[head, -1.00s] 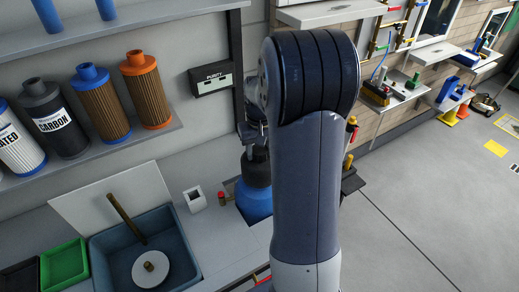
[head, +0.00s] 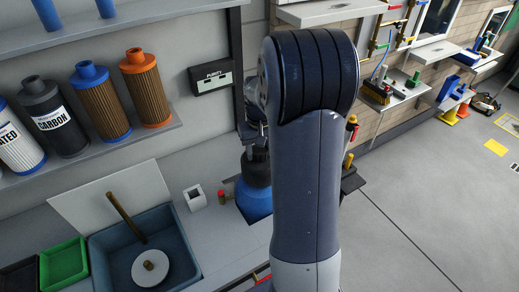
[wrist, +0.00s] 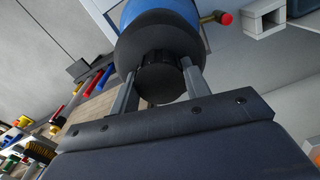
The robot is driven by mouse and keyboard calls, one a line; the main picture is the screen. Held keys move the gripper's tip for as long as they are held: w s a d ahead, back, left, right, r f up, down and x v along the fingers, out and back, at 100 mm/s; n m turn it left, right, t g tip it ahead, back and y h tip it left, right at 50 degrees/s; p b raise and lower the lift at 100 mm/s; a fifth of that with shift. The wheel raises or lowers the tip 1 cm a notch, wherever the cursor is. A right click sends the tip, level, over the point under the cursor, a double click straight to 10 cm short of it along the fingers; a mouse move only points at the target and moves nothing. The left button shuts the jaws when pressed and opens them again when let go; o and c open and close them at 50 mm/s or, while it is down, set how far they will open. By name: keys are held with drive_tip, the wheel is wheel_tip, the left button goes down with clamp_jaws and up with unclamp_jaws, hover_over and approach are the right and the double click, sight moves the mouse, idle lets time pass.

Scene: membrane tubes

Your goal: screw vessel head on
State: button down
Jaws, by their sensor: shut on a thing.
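The blue vessel (head: 252,204) stands at the middle of the counter, partly hidden behind my arm in the head view. Its dark grey head (head: 257,170) sits at its top, under my gripper (head: 254,137). In the wrist view, the grey vessel head (wrist: 150,38) is against the blue vessel (wrist: 165,12), with no clear gap between them. My gripper (wrist: 160,80) is shut on the black ribbed knob (wrist: 160,75) of the head, with one finger on each side. The thread is hidden, so I cannot tell how tight the head is.
A small red-handled valve (head: 222,197) and a white holder (head: 195,198) stand left of the vessel. A sink (head: 180,250) holds a white disc (head: 150,267). The purity display (head: 211,76) is on the wall behind. Filter cartridges (head: 146,88) stand on the left shelf.

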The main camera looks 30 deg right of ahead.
drive_tip(key=shift+f, duration=0.45)
idle(0.8)
